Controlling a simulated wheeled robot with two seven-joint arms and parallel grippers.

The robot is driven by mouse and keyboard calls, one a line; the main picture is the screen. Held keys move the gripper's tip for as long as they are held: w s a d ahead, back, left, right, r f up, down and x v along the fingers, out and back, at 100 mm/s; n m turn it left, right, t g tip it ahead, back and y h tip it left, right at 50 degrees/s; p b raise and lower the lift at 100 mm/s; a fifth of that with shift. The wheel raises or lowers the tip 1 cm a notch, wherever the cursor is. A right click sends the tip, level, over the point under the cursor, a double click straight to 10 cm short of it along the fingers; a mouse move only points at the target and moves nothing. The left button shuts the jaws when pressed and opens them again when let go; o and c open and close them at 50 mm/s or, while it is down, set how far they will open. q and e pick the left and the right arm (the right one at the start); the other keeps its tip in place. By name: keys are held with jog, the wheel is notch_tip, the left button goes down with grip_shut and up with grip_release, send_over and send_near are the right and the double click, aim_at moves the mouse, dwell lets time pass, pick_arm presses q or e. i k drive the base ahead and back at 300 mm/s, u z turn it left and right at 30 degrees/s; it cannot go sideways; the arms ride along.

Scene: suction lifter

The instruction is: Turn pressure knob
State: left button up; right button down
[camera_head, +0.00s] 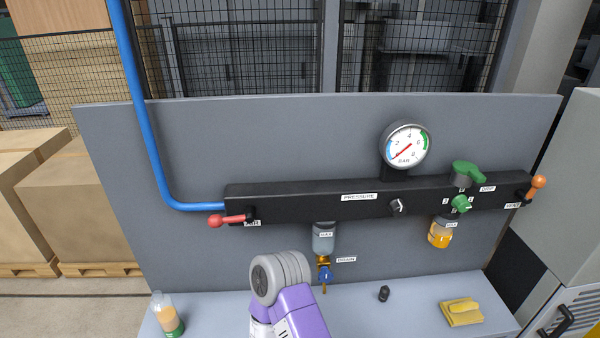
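The pressure knob (397,206) is a small dark knob with a light face on the front of the black manifold bar (300,203). It sits to the right of the PRESSURE label (359,197) and below the round gauge (406,147). The gauge needle points to the lower left, at the low end of the scale. A purple and grey link of one of my arms rises from the bottom middle, apart from the knob. Neither gripper shows, and nothing touches the knob.
The bar carries a red air lever (227,220), a green drip knob (461,203), a green handle (468,172) and an orange vent lever (537,185). A blue drain valve (326,275) hangs below. A bottle (167,314), black cap (384,293) and yellow cloth (461,311) are on the bench.

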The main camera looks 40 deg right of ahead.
aim_at(396, 206)
jog(key=z, duration=2.2)
